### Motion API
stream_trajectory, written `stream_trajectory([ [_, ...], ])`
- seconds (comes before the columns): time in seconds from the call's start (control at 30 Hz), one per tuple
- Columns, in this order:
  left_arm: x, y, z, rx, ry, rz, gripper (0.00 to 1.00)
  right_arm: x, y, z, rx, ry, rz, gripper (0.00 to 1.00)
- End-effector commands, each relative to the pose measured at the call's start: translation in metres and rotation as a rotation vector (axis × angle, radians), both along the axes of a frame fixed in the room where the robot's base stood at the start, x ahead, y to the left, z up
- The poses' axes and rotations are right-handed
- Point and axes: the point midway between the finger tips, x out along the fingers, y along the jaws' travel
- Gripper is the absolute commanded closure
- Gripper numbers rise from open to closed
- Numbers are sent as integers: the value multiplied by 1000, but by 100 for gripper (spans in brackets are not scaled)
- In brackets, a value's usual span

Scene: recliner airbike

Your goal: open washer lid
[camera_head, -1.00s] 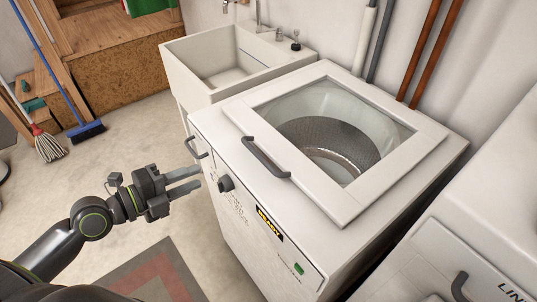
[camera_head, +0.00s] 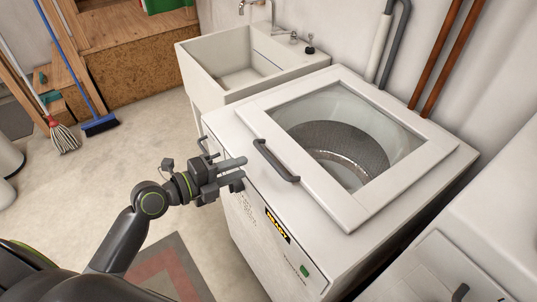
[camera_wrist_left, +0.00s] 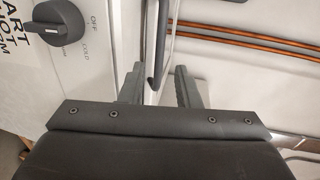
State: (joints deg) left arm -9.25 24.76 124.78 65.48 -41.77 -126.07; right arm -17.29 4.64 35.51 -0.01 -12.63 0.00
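The white top-loading washer (camera_head: 250,215) stands at centre right. Its lid (camera_head: 370,205), a white frame around a clear window, lies shut on top. A dark lid handle (camera_head: 275,160) runs along the lid's front edge. My left gripper (camera_head: 240,170) is open and empty beside the washer's upper front edge, left of the lid handle and apart from it. In the left wrist view, the open fingers (camera_wrist_left: 158,88) point towards a dark bar handle (camera_wrist_left: 157,50), which appears between them; I cannot tell how far off it is. My right gripper is not in view.
A white sink (camera_head: 235,65) stands behind the washer. Another white appliance (camera_head: 460,220) is close at right. A dark control knob (camera_wrist_left: 63,24) is on the washer's front panel. The floor at left (camera_head: 110,180) is clear; a mop (camera_head: 62,138) and broom (camera_head: 101,124) stand farther back.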

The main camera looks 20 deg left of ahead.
Motion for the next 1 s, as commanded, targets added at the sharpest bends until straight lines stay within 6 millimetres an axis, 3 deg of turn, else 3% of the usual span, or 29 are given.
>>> stream_trajectory([
  [0.53, 63, -49, -14, -4, 2, 0, 70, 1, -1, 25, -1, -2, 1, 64],
  [1.0, 73, -58, -19, 0, 0, -1, 70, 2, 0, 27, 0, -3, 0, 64],
])
